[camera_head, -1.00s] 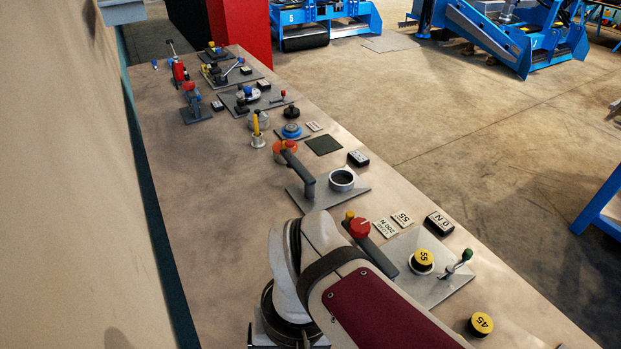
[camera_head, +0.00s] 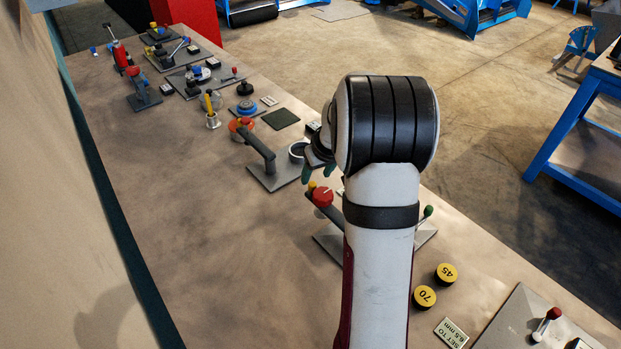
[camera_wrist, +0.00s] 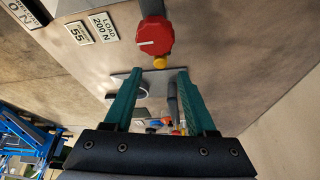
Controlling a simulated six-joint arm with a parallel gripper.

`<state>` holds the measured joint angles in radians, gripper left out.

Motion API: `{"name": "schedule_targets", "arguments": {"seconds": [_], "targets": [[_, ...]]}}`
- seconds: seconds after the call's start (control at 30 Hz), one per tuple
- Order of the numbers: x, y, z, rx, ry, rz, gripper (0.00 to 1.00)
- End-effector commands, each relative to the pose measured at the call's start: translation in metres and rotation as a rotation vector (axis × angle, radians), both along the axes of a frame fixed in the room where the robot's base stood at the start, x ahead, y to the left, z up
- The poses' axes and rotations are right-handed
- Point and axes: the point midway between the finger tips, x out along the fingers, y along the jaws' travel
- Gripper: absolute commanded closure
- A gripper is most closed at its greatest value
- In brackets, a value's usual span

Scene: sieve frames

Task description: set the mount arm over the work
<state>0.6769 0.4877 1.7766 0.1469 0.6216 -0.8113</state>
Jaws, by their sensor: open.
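Two dark grey arms are in view, and no label shows which is the mount arm. One arm (camera_head: 259,150), with an orange top, stands on a grey plate (camera_head: 268,184) beside a round ring (camera_head: 297,151), not over it. It shows beyond my fingers in the wrist view (camera_wrist: 172,101), with the ring (camera_wrist: 142,90) to its left. The other arm (camera_head: 331,214) has a red knob (camera_head: 322,197) and a yellow knob (camera_head: 312,186); the red knob also shows in the wrist view (camera_wrist: 155,40). My gripper (camera_wrist: 155,72) is open and empty, above the bench between the two stations.
Yellow discs marked 45 (camera_head: 446,273) and 70 (camera_head: 425,297) lie at the right. Several more fixtures stand along the far bench, with a dark square pad (camera_head: 281,119) nearer. My arm hides part of the red-knob station. The bench's left side is clear.

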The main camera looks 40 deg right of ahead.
Motion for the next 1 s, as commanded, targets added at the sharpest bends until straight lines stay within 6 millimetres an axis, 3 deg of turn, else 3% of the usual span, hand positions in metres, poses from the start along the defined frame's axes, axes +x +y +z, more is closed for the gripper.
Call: {"name": "schedule_targets", "arguments": {"seconds": [0.1, 0.23, 0.6, 0.9, 1.0], "targets": [[0.009, -0.002, -0.024, 0.001, 0.002, 0.000, 0.44], [0.016, -0.004, -0.039, 0.000, 0.000, 0.000, 0.44], [0.019, -0.005, -0.046, -0.001, -0.001, 0.001, 0.44], [0.019, -0.005, -0.046, 0.000, -0.001, 0.000, 0.96], [0.019, -0.005, -0.046, 0.000, 0.000, 0.000, 1.00]]}}
